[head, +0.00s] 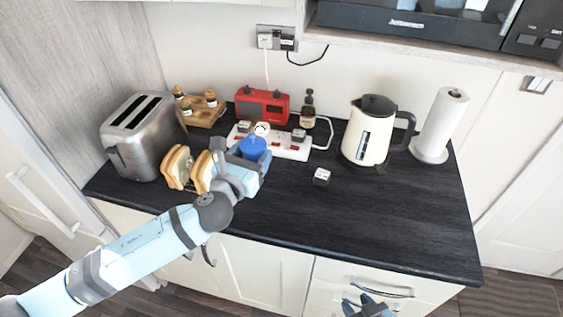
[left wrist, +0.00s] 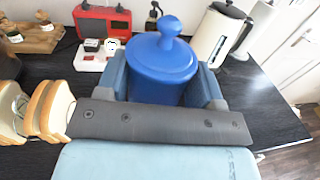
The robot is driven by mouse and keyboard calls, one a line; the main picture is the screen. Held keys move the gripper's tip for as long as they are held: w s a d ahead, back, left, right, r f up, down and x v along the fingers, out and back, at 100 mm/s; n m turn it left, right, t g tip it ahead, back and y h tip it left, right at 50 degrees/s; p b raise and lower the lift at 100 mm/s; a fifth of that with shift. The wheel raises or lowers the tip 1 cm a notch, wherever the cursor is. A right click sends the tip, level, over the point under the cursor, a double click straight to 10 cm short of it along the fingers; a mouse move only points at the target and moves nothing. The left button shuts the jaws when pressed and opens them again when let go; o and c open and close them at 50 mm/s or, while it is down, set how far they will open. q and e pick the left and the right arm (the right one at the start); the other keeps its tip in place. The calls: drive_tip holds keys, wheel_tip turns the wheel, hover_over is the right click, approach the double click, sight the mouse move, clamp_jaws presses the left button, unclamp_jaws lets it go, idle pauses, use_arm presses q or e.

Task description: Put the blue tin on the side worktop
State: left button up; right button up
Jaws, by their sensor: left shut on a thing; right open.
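The blue tin (head: 253,148) has a round lid with a knob. In the left wrist view the tin (left wrist: 163,70) stands upright between the two fingers of my left gripper (left wrist: 170,92). In the head view my left gripper (head: 246,160) is shut on the tin over the dark worktop (head: 400,210), near its left middle. I cannot tell whether the tin touches the worktop. The gripper hides the tin's lower part. My right gripper (head: 368,304) is at the bottom edge of the head view, in front of the cupboards, open and only partly in view.
Bread slices (head: 177,167) in a rack and a toaster (head: 143,134) stand left of the tin. A power strip (head: 285,146) and red radio (head: 262,105) are behind it. A small cube (head: 321,177), kettle (head: 368,131) and paper roll (head: 441,123) are to the right. The front right worktop is clear.

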use_arm(q)
drive_tip(key=d, duration=0.1)
drive_tip(key=d+r, duration=0.1)
drive_tip(key=w+d+h, duration=0.1)
drive_tip(key=shift+r+m+g, duration=0.2)
drive_tip(key=shift+m+g, duration=0.1)
drive_tip(key=shift+m, duration=0.1)
drive_tip(key=f+b, duration=0.1)
drive_tip(key=f, duration=0.5)
drive_tip(key=f+b, duration=0.2)
drive_tip(key=f, duration=0.5)
drive_tip(key=f+b, duration=0.2)
drive_tip(key=f, duration=0.4)
drive_tip(key=shift+d+f, duration=0.2)
drive_tip(key=shift+d, duration=0.05)
drive_tip(key=shift+f, duration=0.25)
drive_tip(key=shift+f, duration=0.1)
drive_tip(key=shift+f, duration=0.15)
drive_tip(key=o, duration=0.9)
drive_tip(key=shift+o, duration=0.2)
